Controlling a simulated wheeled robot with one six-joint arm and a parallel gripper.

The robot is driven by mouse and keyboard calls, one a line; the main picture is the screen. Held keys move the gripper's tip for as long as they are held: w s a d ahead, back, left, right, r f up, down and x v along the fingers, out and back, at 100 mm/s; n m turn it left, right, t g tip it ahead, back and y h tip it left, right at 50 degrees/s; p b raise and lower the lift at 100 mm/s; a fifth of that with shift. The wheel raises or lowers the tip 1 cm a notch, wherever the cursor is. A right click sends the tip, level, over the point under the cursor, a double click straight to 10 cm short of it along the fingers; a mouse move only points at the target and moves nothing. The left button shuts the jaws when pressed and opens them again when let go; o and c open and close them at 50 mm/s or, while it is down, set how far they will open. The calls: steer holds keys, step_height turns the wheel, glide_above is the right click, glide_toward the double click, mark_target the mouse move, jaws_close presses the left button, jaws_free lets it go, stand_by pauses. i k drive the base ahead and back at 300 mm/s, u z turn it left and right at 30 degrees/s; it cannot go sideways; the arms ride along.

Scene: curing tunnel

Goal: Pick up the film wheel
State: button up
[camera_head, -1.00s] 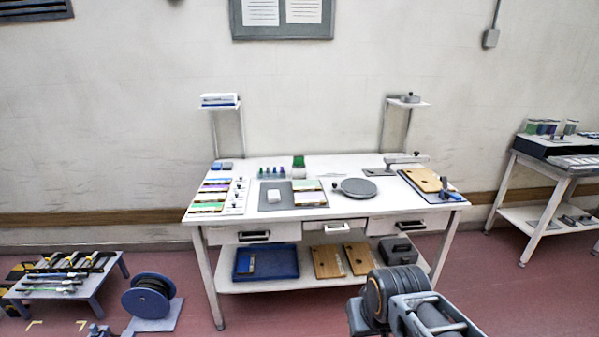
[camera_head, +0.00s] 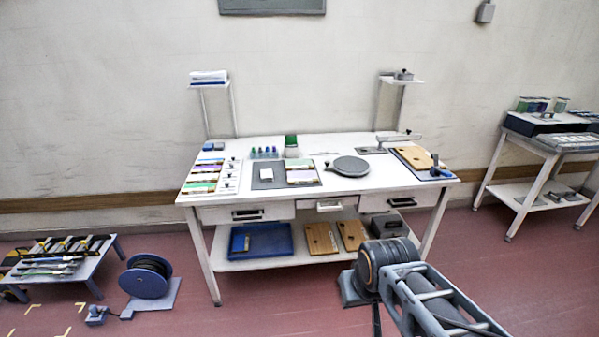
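I cannot tell for sure which thing is the film wheel. A small round grey piece with a dark knob (camera_head: 404,75) sits on the right raised shelf above the white workbench (camera_head: 255,202). A larger flat grey disc (camera_head: 350,166) lies on the bench top, right of centre. A blue flanged reel (camera_head: 147,278) stands on a grey base on the floor at the left. Part of my arm shows at the lower right, in front of the bench. My gripper is not in view.
Colour panels (camera_head: 203,178) and small bottles stand on the bench. A blue tray (camera_head: 262,240) and wooden boards (camera_head: 321,239) lie on its lower shelf. A low rack (camera_head: 60,255) is at left, another table (camera_head: 540,145) at right.

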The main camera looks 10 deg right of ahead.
mark_target(291, 140)
steer(key=u, duration=0.5)
steer(key=i, duration=0.85)
steer(key=u, duration=0.5)
steer(key=i, duration=1.1)
steer(key=z, duration=0.55)
steer(key=i, duration=0.45)
steer(key=z, duration=0.2)
